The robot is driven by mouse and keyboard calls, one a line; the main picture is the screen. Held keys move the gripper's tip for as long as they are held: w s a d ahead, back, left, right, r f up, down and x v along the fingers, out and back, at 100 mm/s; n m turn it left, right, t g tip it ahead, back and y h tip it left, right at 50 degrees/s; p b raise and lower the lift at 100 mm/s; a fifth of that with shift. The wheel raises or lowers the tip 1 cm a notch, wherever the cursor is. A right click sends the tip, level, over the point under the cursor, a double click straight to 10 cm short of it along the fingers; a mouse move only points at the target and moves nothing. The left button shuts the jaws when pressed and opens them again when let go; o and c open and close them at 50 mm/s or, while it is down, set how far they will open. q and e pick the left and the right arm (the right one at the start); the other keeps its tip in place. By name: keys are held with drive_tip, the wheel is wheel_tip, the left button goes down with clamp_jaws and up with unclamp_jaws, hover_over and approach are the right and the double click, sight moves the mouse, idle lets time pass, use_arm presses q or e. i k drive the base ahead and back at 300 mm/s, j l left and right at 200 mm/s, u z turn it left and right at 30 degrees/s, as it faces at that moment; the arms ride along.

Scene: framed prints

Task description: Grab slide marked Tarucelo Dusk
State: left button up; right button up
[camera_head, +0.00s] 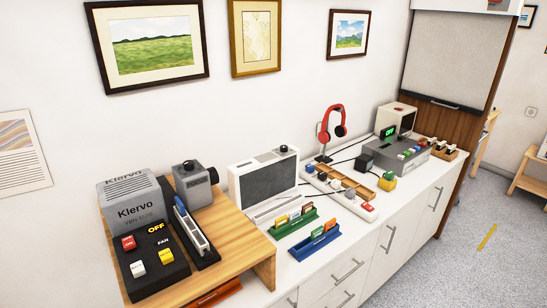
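No slide label is readable at this size, so I cannot tell which slide is marked Tarucelo Dusk. Small colored slides (294,217) stand in a green rack (284,231) on the white counter. More slides (319,235) stand in a blue rack (312,249) just in front of it. A grey Klervo projector (132,203) sits on a wooden riser at the left, with a black control panel showing OFF. A long black tray (209,256) with a pale insert lies beside it. Neither of my grippers is in view.
A grey-screened viewer (267,182) stands behind the racks on the white counter (350,258). The wooden riser (243,238) rises left of the racks. Red headphones (332,122), cables, a power strip and a grey button box (397,154) fill the right side. Framed prints hang above.

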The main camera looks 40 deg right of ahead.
sight(330, 224)
drive_tip(key=z, duration=1.55)
drive_tip(key=i+l, duration=0.35)
drive_tip(key=i, duration=0.15)
drive_tip(key=z, duration=0.05)
